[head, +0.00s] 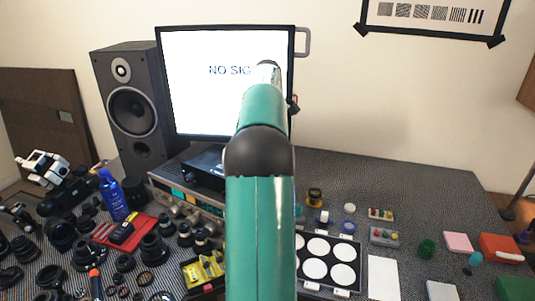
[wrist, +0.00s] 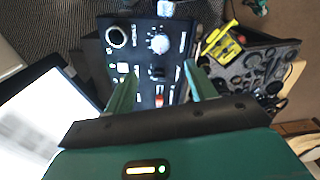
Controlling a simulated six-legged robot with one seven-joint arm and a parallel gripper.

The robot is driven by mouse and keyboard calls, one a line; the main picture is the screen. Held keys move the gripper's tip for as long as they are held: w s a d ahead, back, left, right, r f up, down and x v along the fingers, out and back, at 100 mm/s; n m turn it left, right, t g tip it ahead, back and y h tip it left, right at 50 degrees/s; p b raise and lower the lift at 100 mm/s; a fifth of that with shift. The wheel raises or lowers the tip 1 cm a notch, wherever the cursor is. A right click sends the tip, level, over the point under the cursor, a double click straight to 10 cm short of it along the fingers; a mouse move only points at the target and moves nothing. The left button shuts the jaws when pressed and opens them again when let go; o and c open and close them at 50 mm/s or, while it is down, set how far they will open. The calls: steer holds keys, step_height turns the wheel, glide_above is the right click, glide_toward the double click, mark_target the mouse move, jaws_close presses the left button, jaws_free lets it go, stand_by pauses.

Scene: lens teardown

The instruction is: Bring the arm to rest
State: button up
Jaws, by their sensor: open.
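My arm (head: 260,230) rises through the middle of the head view in teal and black, its far end in front of the monitor. My gripper is hidden behind the arm there. In the wrist view my gripper (wrist: 160,75) shows two teal fingers spread apart, with nothing between them. Beyond the fingers is a black instrument panel (wrist: 143,52) with knobs and sockets. I cannot tell the gap between the fingertips and the panel.
The monitor (head: 190,90) reads "NO SIG", the rest covered. A speaker (head: 130,110) stands left of it. Lens parts crowd the left bench. A tray of white discs (head: 342,248) and small blocks lie to the right. The back right bench (head: 420,185) is clear.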

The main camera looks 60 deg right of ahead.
steer(key=shift+r, duration=0.4)
stand_by(0.3)
